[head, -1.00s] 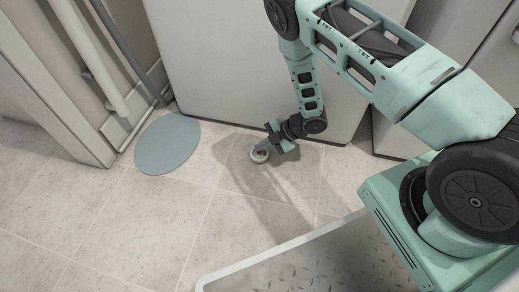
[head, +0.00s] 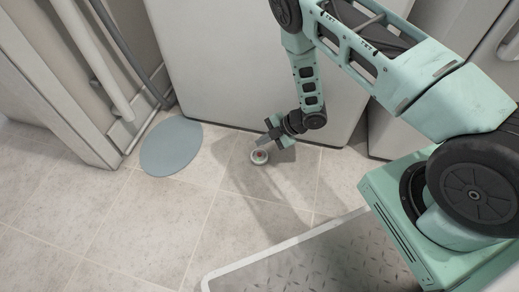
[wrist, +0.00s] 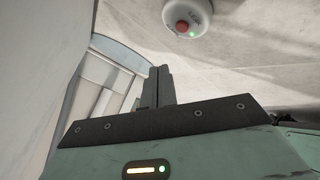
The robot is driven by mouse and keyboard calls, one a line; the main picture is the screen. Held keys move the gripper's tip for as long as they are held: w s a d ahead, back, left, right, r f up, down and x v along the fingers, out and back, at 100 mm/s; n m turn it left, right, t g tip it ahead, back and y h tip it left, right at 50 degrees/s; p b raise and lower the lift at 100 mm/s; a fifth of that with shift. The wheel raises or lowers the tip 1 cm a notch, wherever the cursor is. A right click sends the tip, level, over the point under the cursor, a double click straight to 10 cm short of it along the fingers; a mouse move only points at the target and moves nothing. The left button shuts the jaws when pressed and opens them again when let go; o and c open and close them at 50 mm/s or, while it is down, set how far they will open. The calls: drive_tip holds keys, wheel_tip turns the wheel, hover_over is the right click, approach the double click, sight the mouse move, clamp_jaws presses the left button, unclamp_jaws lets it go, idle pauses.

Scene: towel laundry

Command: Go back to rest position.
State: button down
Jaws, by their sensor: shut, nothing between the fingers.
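My gripper (head: 270,136) hangs low at the end of my bent arm, near the floor in front of a white appliance panel. In the wrist view its dark fingers (wrist: 153,88) are together, with nothing visible between them. A small round white device (head: 259,157) with a red centre lies just below the gripper in the head view and looks to be on the floor. The wrist view shows this device (wrist: 188,18) at the top, with a red button and a green light. It is apart from the fingers there.
A flat blue-grey oval (head: 171,146) lies on the tiled floor to the left, near pipes (head: 100,65) along the wall. The white appliance (head: 225,60) stands close behind my gripper. Open floor (head: 140,215) spreads to the left and front.

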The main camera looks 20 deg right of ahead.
drive_tip(key=shift+r+p, duration=0.6)
drive_tip(key=shift+r, duration=0.35)
